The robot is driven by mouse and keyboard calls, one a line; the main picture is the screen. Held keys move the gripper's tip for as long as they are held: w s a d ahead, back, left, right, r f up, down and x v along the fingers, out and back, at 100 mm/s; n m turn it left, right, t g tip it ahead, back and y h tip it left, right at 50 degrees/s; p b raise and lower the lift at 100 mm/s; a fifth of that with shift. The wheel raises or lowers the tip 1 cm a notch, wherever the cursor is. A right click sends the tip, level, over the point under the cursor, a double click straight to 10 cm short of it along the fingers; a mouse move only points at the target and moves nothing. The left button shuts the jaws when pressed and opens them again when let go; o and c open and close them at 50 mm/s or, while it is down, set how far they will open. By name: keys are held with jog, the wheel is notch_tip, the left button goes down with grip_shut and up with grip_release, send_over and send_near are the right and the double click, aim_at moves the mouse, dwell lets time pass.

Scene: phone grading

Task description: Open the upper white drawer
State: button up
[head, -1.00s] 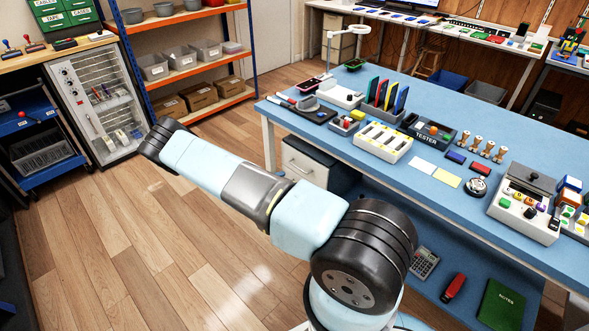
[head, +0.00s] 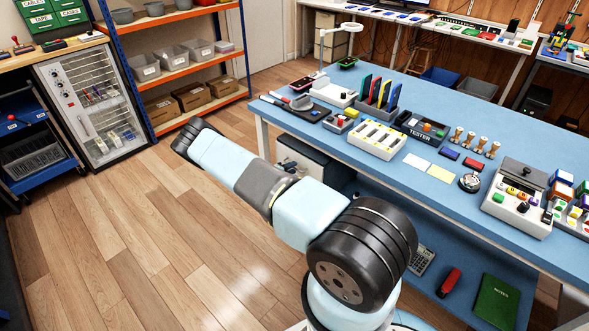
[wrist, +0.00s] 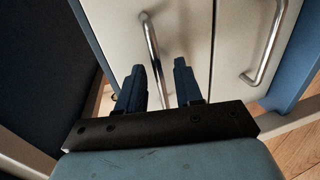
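The white drawer unit (head: 318,157) stands under the left end of the blue table, partly hidden by my arm. In the wrist view two white drawer fronts fill the view, turned on their side. The left front, which looks like the upper white drawer (wrist: 200,30), has a metal bar handle (wrist: 151,42). The other front has a second handle (wrist: 267,45) at the right. My gripper (wrist: 159,70) is open, its dark blue fingers apart. The left handle runs between the fingers in the picture; I cannot tell contact or exact depth.
The blue table (head: 330,138) carries trays, a tester and stamps above the drawer unit. A white table leg (head: 262,137) stands left of the unit. The wooden floor (head: 150,240) to the left is clear. A calculator (head: 422,261) lies on the lower shelf.

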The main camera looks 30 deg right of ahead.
jog(key=shift+d, duration=0.15)
jog(key=c, duration=0.6)
grip_shut()
jog(key=shift+f, duration=0.1)
dwell(0.7)
